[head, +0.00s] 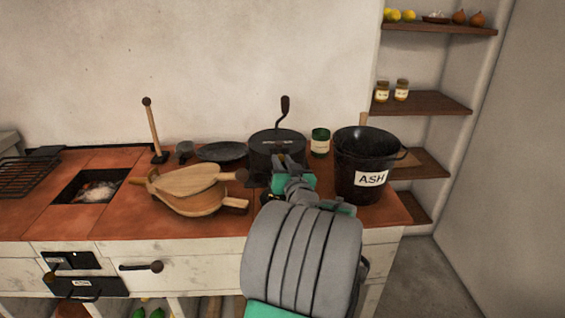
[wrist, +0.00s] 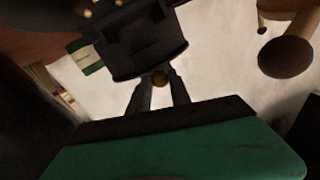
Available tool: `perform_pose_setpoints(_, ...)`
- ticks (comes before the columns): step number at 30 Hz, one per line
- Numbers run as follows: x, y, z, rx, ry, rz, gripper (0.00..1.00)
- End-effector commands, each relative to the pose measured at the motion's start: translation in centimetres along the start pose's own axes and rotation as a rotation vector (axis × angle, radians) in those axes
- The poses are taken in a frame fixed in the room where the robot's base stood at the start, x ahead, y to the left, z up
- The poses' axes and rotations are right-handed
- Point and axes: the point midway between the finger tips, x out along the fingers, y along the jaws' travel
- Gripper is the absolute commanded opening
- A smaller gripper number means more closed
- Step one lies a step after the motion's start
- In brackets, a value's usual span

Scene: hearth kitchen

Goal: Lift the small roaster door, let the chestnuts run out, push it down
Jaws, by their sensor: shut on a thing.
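The roaster (head: 277,143) is a black drum with a crank on top, standing at the back of the red counter. My gripper (head: 284,166) is at its front, and my wrist and arm hide part of that side. In the wrist view the roaster's dark front part (wrist: 150,45) fills the top middle. The knob looks like the small door's handle; whether the door is raised is hard to tell. I see no chestnuts clearly.
A black bucket marked ASH (head: 350,185) stands close on the right, with a green jar (head: 320,142) behind. Wooden bellows (head: 190,182) lie close on the left, beside a dark pan (head: 221,151). An ember pit (head: 95,188) is farther left.

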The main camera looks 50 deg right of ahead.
Motion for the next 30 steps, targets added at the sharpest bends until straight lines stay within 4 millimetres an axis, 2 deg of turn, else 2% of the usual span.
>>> perform_pose_setpoints(5,0.0,0.2,0.8,0.0,0.0,0.0,0.0)
perform_pose_setpoints(12,0.0,0.9,4.5,0.0,0.0,0.0,0.0)
perform_pose_setpoints(22,-0.1,0.9,4.6,0.002,-0.006,0.002,0.0)
perform_pose_setpoints(23,-0.1,0.9,4.7,0.002,-0.006,0.002,0.26)
perform_pose_setpoints(30,0.0,0.9,4.5,0.001,-0.003,0.001,0.46)
